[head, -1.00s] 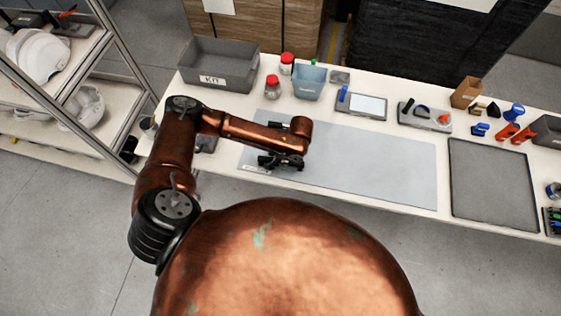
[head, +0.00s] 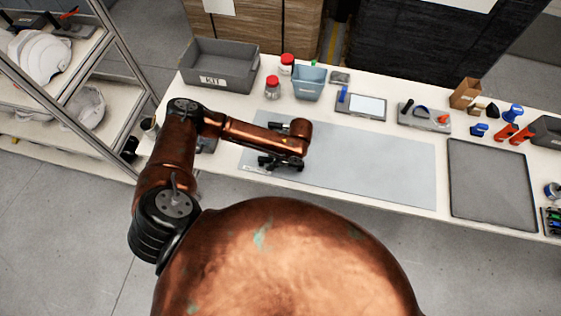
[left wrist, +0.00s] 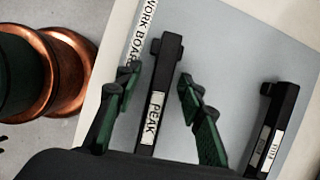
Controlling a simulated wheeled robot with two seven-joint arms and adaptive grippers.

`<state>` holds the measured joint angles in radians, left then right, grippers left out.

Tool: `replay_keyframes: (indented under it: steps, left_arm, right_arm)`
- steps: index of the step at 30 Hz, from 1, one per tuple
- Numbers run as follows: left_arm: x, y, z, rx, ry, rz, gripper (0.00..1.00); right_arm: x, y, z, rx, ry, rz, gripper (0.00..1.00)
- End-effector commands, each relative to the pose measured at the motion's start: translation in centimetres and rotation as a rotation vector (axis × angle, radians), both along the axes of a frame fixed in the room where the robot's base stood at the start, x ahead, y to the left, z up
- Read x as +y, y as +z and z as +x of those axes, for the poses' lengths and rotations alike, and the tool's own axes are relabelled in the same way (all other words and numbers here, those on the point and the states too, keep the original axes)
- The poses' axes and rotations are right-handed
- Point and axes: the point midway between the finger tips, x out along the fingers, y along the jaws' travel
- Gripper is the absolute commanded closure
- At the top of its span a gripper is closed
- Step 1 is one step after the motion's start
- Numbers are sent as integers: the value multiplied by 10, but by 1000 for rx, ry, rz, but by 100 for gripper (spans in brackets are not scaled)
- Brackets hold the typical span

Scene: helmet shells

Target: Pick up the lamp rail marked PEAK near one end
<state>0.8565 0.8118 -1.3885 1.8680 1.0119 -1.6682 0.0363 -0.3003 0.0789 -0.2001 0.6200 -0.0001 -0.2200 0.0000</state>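The lamp rail marked PEAK (left wrist: 163,70) is a slim black bar with a white label, lying on the grey work board (left wrist: 220,50). In the left wrist view it runs between the two green fingers of my left gripper (left wrist: 158,84), which are open with a gap on both sides of the rail. The label is towards the palm, and the rail's near end is hidden behind the gripper body. In the head view my left gripper (head: 272,160) is low over the left part of the work board and hides most of the rail. My right gripper is out of view.
A second black rail (left wrist: 284,110) with a white label lies to the right in the left wrist view. The grey KIT bin (head: 220,68), red-capped jars (head: 272,88) and a blue bin (head: 309,84) stand behind. The board's middle and right are clear.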

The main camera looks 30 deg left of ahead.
Motion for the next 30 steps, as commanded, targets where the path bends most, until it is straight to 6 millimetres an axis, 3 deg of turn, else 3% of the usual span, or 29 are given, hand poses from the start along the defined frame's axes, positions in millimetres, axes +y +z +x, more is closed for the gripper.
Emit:
replay_keyframes:
  steps: [8, 24, 30]
  left_arm:
    - [0, -1, 0, 1, 0, 0, 64]
    - [0, -1, 0, 1, 0, 0, 100]
    - [0, 0, 0, 0, 0, 0, 100]
  right_arm:
    - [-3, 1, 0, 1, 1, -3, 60]
    - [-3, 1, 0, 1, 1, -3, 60]
    - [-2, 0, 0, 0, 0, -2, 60]
